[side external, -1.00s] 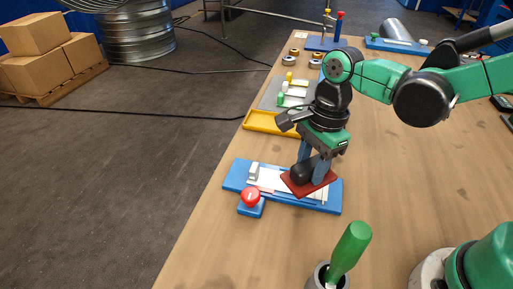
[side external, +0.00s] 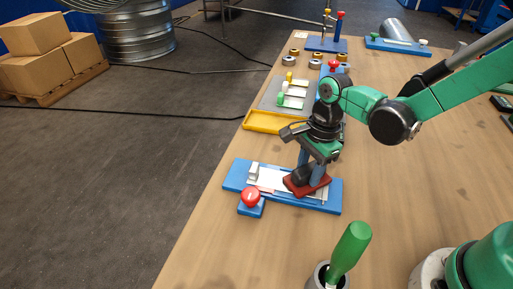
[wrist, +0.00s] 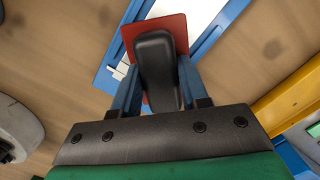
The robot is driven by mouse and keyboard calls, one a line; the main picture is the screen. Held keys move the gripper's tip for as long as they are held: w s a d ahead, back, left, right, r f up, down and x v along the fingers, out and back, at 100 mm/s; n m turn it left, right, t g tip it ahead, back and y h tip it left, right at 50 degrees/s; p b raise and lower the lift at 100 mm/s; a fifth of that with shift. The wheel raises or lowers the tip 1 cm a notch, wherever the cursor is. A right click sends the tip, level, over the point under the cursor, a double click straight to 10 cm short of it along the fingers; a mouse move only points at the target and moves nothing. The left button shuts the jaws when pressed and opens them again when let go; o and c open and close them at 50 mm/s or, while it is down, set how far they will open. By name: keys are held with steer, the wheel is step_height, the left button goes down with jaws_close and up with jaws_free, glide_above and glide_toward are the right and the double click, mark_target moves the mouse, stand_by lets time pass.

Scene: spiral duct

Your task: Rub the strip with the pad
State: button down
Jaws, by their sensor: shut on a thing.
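My gripper (side external: 313,167) is shut on the black handle of a pad with a red base. The red pad (side external: 302,190) lies at the right part of the white strip (side external: 270,178), which sits on a blue board (side external: 234,177). The pad appears down on the strip, though exact contact is hard to tell. In the wrist view, the black handle (wrist: 157,65) is between my two blue fingers, with the red base (wrist: 176,27) beyond it. The part of the strip under the pad is hidden.
A red knob (side external: 250,197) on a blue base stands at the board's front left. A green-handled tool (side external: 349,250) stands in a cup nearer the camera. A yellow tray (side external: 272,122) lies behind the board. The table to the right is mostly clear.

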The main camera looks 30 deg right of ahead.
mark_target(302, 199)
steer(key=shift+w+d, duration=0.6)
steer(key=shift+s+a, duration=2)
steer(key=shift+a, duration=0.05)
step_height(302, 199, up, 8)
steer(key=shift+s, duration=0.1)
